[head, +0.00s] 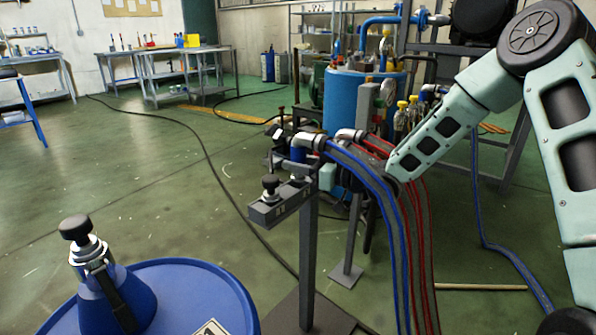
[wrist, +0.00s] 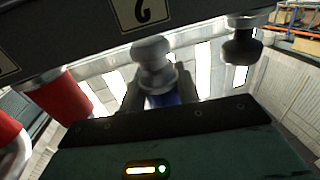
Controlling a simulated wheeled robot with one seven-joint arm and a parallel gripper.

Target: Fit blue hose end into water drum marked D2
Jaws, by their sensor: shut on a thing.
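In the wrist view my gripper (wrist: 157,84) is shut on the blue hose end (wrist: 164,99), with its metal coupling standing up between the fingers. The coupling is close under a dark bar with a numbered label (wrist: 138,12); I cannot tell whether it touches. In the head view my arm reaches in from the right to the hose stand, and my fingers are hidden there. A blue drum (head: 190,282) stands at the front left, with a blue cone and black-knobbed metal fitting (head: 85,245) on top. Its label (head: 210,328) is cut off, so I cannot read its mark.
A grey rack bar (head: 282,203) on a post carries numbered slots and a black knob. Blue hoses (head: 368,178) and red hoses (head: 421,215) hang to its right. Red hose ends (wrist: 62,92) sit left of my gripper. The floor to the left is mostly clear, with a thin cable.

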